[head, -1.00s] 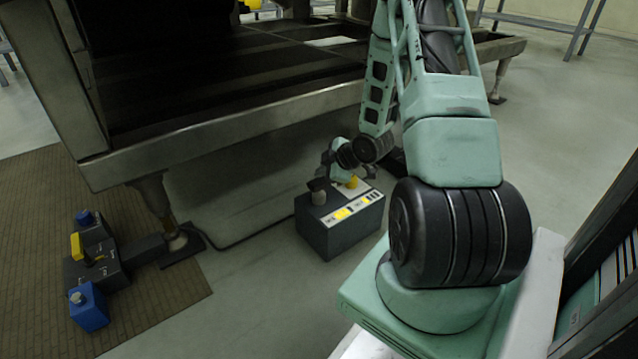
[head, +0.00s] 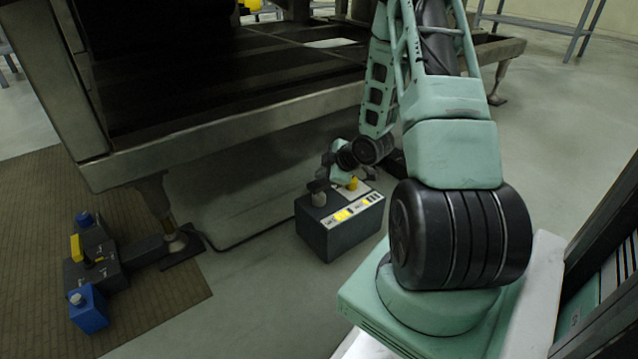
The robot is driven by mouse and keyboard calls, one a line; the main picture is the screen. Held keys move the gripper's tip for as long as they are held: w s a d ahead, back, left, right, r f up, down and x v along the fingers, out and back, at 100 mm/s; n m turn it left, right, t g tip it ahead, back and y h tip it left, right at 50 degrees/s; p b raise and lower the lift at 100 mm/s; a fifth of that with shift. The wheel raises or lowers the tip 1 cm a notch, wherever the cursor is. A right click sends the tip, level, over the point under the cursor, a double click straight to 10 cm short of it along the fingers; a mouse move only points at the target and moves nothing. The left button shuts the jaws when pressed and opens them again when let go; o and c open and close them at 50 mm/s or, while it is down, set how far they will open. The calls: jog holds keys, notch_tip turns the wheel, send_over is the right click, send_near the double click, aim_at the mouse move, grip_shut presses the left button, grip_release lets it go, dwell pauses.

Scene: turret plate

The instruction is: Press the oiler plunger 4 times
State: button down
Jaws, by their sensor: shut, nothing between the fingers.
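The oiler (head: 333,239) is a dark grey box with a pale top panel and yellow labels, standing on the floor below the platform's edge. A grey, round-topped plunger (head: 318,197) stands upright at the left of its top. A yellow knob (head: 351,184) sits farther back to the right. My gripper (head: 320,180) is small and dark in the head view, shut and empty, directly over the plunger. Whether its tips touch the plunger is too small to tell.
The platform's metal edge (head: 230,120) runs above and behind the oiler. A cable lies on the floor to its left. A pedal unit with blue and yellow parts (head: 90,262) sits on a brown mat (head: 160,307). The floor in front of the oiler is clear.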

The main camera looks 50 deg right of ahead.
aim_at(319, 182)
jog(key=shift+f, duration=0.1)
dwell(0.7)
jog(key=shift+f, duration=0.35)
jog(key=shift+f+b, duration=0.95)
jog(key=shift+f, duration=0.15)
dwell(1.1)
jog(key=shift+r, duration=0.1)
jog(key=shift+r+p, duration=1.4)
jog(key=shift+r, duration=0.05)
notch_tip(319, 182, up, 5)
jog(key=p, duration=0.4)
jog(key=shift+p, duration=0.35)
dwell(1.9)
